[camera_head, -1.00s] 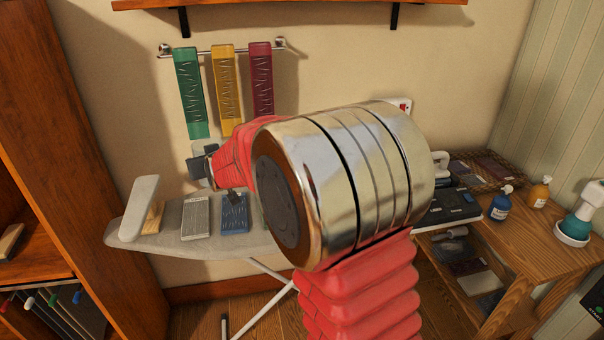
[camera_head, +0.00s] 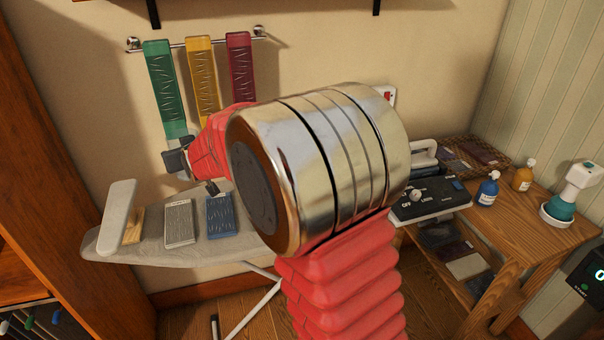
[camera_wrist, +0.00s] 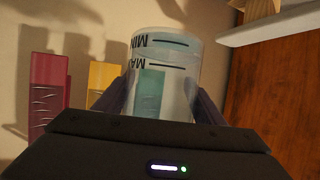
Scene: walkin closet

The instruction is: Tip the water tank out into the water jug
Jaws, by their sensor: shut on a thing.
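The water tank (camera_wrist: 162,75) is a clear, translucent cylinder with MIN and MAX marks, seen in the wrist view. The marks read upside down there. My gripper (camera_wrist: 162,105) is shut on it, with one finger on each side. In the head view, my gripper (camera_head: 186,162) is above the back of the ironing board, partly hidden by my own arm. A pale part beside it there looks like the tank. I cannot make out a water jug for certain in either view.
Green, yellow and dark red strips hang from a wall rail (camera_head: 200,40) close behind my gripper. The ironing board (camera_head: 160,242) holds a grey and a blue folded cloth. A wooden table (camera_head: 520,228) at right holds a black control unit, blue and orange bottles and a white-teal device (camera_head: 567,200).

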